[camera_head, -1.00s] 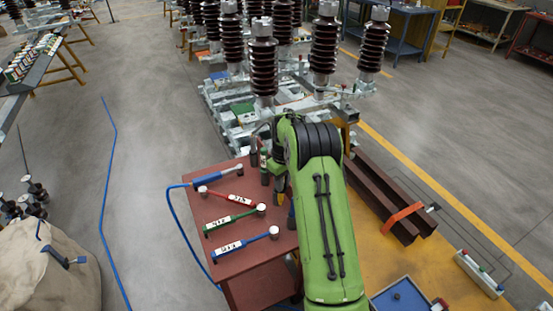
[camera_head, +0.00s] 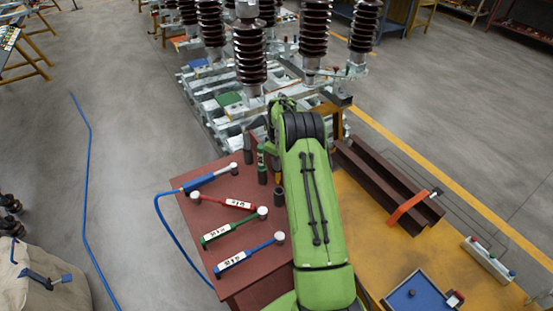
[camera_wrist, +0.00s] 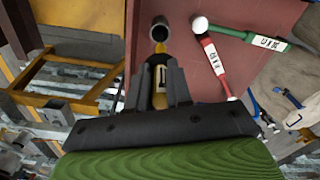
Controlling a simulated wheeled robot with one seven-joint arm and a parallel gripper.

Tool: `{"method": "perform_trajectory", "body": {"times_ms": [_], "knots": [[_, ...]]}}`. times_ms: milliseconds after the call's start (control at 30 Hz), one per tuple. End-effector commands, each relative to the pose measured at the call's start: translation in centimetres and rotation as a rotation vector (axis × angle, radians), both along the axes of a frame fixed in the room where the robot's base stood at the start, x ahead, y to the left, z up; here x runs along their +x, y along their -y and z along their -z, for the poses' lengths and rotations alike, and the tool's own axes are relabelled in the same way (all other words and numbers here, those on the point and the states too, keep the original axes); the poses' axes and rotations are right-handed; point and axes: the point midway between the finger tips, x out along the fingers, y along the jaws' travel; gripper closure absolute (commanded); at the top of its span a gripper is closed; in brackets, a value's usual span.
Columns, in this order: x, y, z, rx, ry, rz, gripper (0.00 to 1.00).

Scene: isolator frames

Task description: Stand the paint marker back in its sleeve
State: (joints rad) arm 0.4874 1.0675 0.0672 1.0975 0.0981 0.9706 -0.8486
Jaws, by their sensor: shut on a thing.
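My gripper (camera_wrist: 160,88) is shut on the yellow paint marker (camera_wrist: 160,75), which has a pale label, in the wrist view. The marker's yellow end points at the open mouth of a dark round sleeve (camera_wrist: 159,30) at the edge of the red table. That end overlaps the sleeve's near rim in the picture; I cannot tell whether it touches or is apart. In the head view, the sleeve (camera_head: 279,196) stands upright on the table beside my arm. My arm mostly hides the gripper there, with a little yellow showing near it.
Several tools with round ends lie on the red table (camera_head: 262,285): red (camera_head: 228,201), green (camera_head: 232,229) and blue (camera_head: 249,255) ones among them. A green upright thing (camera_head: 262,165) and a dark one (camera_head: 248,152) stand close behind the sleeve. Tall insulators rise beyond.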

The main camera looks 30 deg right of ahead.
Motion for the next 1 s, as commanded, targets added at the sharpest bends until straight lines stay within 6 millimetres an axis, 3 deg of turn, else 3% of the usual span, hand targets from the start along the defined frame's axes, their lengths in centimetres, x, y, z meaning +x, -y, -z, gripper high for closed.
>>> {"method": "perform_trajectory", "body": {"times_ms": [267,1000], "knots": [[0.0,0.0,2.4,0.001,-0.001,0.0,1.0],[-0.6,0.1,2.0,0.0,0.0,0.001,1.0]]}}
